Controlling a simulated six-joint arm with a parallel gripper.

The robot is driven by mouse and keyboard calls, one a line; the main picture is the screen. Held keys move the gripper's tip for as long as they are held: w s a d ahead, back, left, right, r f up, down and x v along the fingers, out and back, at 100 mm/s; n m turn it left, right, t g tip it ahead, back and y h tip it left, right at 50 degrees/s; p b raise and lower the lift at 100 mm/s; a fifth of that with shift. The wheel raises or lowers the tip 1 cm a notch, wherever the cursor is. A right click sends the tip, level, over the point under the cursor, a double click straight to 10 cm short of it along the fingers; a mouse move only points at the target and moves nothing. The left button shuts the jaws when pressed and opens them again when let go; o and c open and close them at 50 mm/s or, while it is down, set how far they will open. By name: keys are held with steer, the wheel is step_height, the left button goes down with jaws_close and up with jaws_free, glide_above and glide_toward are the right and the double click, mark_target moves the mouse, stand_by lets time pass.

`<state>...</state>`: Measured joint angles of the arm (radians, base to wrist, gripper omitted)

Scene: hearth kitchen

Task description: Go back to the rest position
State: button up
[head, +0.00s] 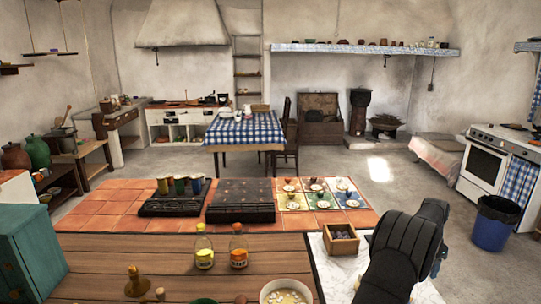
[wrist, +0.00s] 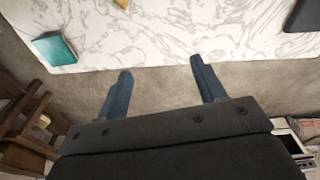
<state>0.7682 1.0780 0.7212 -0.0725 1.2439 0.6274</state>
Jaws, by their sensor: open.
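In the wrist view my gripper (wrist: 160,66) is open, with its two blue-grey fingers apart and nothing between them. Its fingertips lie in the picture over the edge of a white marbled surface (wrist: 160,30) and the grey floor. In the head view my dark arm (head: 405,250) rises at the lower right, over the marbled counter part. The fingers cannot be made out there.
A small wooden box (head: 341,239) stands left of my arm. Two jars (head: 238,252), a bowl (head: 286,292) and a brass-coloured object (head: 135,284) are on the wooden counter. Behind are a cup rack (head: 174,206), a dark box (head: 241,207) and several cups on mats. A teal object (wrist: 55,48) lies on the marble.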

steer(key=w+f, duration=0.1)
steer(key=w+a+f, duration=0.1)
steer(key=w, duration=0.1)
steer(key=w+a+f, duration=0.1)
steer(key=w, duration=0.1)
steer(key=shift+w+f, duration=0.25)
steer(key=s+d+r, duration=0.3)
steer(key=s+r, duration=0.3)
steer(key=s, duration=0.3)
steer(key=s+a+r+n, duration=0.1)
steer(key=a+r+n, duration=0.1)
steer(key=a, duration=0.4)
steer(key=shift+s+r+n, duration=0.3)
steer(key=shift+s+n, duration=0.05)
steer(key=shift+n, duration=0.15)
